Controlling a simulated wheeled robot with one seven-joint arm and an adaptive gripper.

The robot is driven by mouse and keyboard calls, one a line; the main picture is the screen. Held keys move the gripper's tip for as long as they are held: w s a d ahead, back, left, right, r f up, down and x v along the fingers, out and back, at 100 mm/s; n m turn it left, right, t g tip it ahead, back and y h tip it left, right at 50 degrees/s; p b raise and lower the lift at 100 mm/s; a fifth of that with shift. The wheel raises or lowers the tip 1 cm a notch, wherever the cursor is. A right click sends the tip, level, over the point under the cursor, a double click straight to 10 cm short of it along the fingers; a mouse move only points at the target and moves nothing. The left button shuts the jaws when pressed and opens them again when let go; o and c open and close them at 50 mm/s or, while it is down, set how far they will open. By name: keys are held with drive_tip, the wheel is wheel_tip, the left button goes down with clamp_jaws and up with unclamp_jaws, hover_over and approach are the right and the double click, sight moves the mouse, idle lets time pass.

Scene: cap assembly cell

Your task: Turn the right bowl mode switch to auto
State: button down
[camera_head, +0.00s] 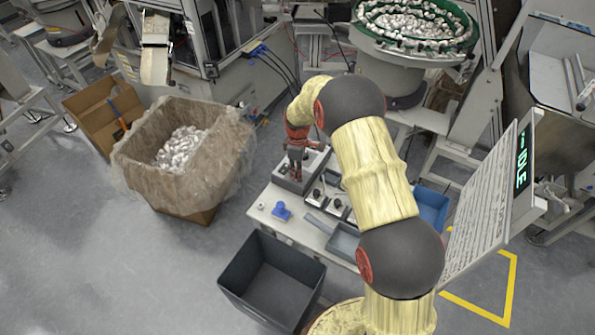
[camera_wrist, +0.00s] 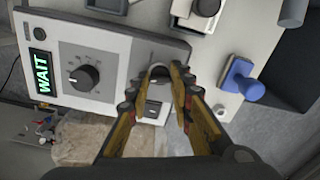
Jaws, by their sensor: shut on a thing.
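A grey-white control box (camera_wrist: 105,50) with a green "WAIT" display (camera_wrist: 40,73) and a large black dial (camera_wrist: 83,76) fills the upper left of the wrist view. The mode switch (camera_wrist: 159,71), a small round knob on that box, sits between my gripper's (camera_wrist: 158,78) fingertips. The fingers are shut on it and hide its sides, so I cannot read its setting. In the head view my gripper (camera_head: 295,172) points down at the control box (camera_head: 288,184) on the white table, and the switch is hidden there.
Beside the box are a blue stamp-like object (camera_head: 282,212), small switch boxes (camera_head: 314,196) and a grey tray (camera_head: 344,240). A blue bin (camera_head: 431,208) stands right of my arm. A dark crate (camera_head: 270,283) and a lined carton (camera_head: 178,190) flank the table. An "IDLE" display (camera_head: 522,160) is at right.

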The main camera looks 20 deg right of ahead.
drive_tip(key=n, duration=0.5)
drive_tip(key=shift+n, duration=0.3)
idle(0.4)
drive_tip(key=c, duration=1.6)
unclamp_jaws()
wheel_tip(320, 180, up, 12)
